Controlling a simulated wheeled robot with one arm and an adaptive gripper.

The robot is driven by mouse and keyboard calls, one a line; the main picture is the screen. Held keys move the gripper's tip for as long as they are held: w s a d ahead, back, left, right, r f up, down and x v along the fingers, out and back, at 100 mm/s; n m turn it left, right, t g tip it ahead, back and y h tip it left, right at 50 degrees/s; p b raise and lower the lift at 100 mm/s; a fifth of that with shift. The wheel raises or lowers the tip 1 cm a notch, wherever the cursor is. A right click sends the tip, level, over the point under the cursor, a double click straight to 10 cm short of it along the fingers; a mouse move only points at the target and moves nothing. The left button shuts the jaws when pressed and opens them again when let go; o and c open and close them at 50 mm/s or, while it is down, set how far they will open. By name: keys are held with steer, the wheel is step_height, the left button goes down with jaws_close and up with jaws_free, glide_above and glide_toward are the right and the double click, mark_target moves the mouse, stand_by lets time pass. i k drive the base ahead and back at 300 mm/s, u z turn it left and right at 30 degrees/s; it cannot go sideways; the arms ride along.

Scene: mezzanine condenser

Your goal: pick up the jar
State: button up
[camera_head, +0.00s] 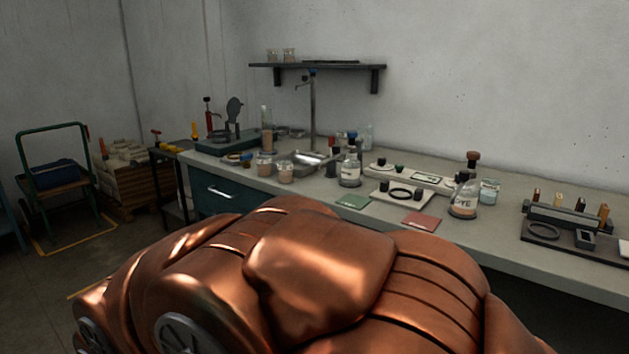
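Several vessels that could be the jar stand on the grey bench (500,235); I cannot tell which one is meant. Two small glass jars with tan contents, the left jar (264,166) and the right jar (285,173), stand near the sink. A labelled clear jar (350,174) stands mid-bench. A small jar with a bluish label (489,191) stands to the right, behind a conical flask (463,204) with pinkish contents. Two small clear jars (281,56) sit on the wall shelf. My gripper is not in view.
The bench also holds a sink (308,160) with a tall tap, a green mat (353,202), a red mat (421,221) and a dark rack (560,219). A green cart (52,180) stands left. A large copper-coloured form hides the lower middle.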

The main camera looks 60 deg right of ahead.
mark_target(285, 167)
steer(key=k, duration=0.1)
steer(key=z, duration=0.85)
